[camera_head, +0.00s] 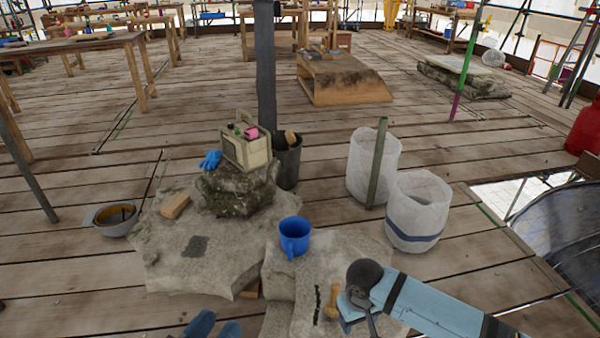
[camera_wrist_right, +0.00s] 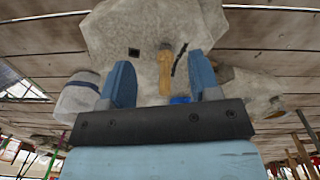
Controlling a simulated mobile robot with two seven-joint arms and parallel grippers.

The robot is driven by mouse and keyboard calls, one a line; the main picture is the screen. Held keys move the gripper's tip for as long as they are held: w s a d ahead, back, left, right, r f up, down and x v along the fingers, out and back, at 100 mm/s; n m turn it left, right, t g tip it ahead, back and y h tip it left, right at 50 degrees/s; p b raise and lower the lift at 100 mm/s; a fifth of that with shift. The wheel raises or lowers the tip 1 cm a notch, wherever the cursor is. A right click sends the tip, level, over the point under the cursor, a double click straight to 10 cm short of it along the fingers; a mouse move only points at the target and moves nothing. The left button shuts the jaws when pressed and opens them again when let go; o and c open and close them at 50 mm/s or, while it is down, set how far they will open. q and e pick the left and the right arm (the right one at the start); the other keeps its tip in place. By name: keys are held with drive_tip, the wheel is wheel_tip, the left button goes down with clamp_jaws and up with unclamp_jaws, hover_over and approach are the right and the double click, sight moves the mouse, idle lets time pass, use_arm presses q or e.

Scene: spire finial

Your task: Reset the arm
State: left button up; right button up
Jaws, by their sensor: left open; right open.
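My left gripper (camera_head: 214,323) shows only its blue fingertips at the bottom edge of the head view. They are apart, with nothing seen between them. My right arm comes in from the lower right, with its gripper (camera_head: 357,312) low over the front stone slab (camera_head: 280,286). In the right wrist view, the right gripper (camera_wrist_right: 160,62) has its blue fingers spread wide. A tan wooden piece (camera_wrist_right: 165,72) appears between them against the slab; it also shows left of the gripper in the head view (camera_head: 331,301). I cannot tell the exact gap. Both grippers look empty.
A blue mug (camera_head: 295,236) stands on the slab. Behind are stacked stones (camera_head: 238,190) with a beige box (camera_head: 246,150), a blue glove (camera_head: 210,160) and a dark bucket (camera_head: 288,165). Two white sacks (camera_head: 418,210) stand right. A grey bowl (camera_head: 114,219) sits left on open plank floor.

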drive_tip(key=w+d+f+m+h, duration=0.1)
drive_tip(key=w+d+f+h, duration=0.1)
drive_tip(key=d, duration=0.9)
drive_tip(key=s+a+r+n+t+y, duration=0.3)
drive_tip(key=s+a+t+y, duration=0.3)
drive_tip(key=s+a+y, duration=0.25)
drive_tip(key=s+d+r+n+t+y, duration=0.1)
drive_tip(key=s+r+n+t+y, duration=0.1)
drive_tip(key=s+r+t, duration=0.45)
drive_tip(key=s+r+n+t+y, duration=0.1)
drive_tip(key=s+r+y, duration=0.15)
drive_tip(key=r, duration=0.65)
drive_tip(key=w+a+r+m+t+h, duration=0.2)
drive_tip(key=a+r+m+t, duration=0.15)
drive_tip(key=r+m, duration=0.2)
use_arm(q)
drive_tip(key=s+a+r+g+y+p, duration=0.3)
drive_tip(key=a+r+g+y+p, duration=0.2)
drive_tip(key=p, duration=3.1)
wheel_tip(320, 180, up, 2)
drive_tip(key=shift+s+a+r+g, duration=0.2)
drive_tip(key=shift+a+g, duration=0.3)
drive_tip(key=shift+a, duration=0.5)
use_arm(e)
drive_tip(key=s+d+r+g+h, duration=0.3)
drive_tip(key=d+r+g+h, duration=0.2)
drive_tip(key=d+r+g, duration=0.1)
drive_tip(key=shift+s+d+r, duration=0.15)
drive_tip(key=shift+s+r, duration=0.25)
drive_tip(key=shift+r, duration=0.35)
